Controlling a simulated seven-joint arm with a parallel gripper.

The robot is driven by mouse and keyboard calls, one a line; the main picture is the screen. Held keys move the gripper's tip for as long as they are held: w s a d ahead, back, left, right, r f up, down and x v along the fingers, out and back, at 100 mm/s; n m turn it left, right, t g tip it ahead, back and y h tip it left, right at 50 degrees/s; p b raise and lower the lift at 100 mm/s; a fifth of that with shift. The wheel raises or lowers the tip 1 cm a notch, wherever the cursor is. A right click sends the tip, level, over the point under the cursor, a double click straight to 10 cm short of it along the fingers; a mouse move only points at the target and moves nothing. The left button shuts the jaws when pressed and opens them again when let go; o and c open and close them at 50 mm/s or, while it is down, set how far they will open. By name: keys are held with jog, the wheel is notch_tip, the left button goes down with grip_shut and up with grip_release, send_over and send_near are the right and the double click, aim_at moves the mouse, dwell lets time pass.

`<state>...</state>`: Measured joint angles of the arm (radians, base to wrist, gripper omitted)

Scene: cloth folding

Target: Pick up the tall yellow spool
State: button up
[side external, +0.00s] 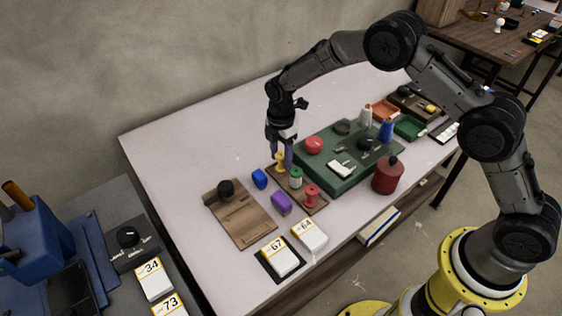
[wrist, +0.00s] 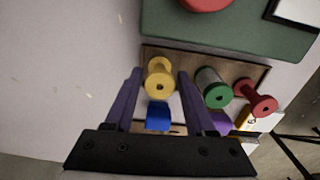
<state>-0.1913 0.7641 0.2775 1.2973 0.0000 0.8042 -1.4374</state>
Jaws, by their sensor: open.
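The yellow spool (side external: 280,160) stands upright at the far left end of a brown wooden board (side external: 313,206). In the wrist view the yellow spool (wrist: 159,78) lies between the two purple fingers of my gripper (wrist: 158,75). My gripper (side external: 281,152) is open, pointing down at the spool, with a finger on each side. Whether a finger touches it I cannot tell. A green spool (side external: 296,178) and a red spool (side external: 311,194) stand on the same board, to the right of the yellow one in the wrist view.
A blue block (side external: 260,179) and a purple block (side external: 281,204) lie beside the board. A green panel (side external: 345,183) with a red button is close behind it. A red canister (side external: 387,175) stands to the right. The table's left part is clear.

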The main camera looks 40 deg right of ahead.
jog(key=shift+f, duration=0.55)
grip_shut()
jog(key=shift+r, duration=0.1)
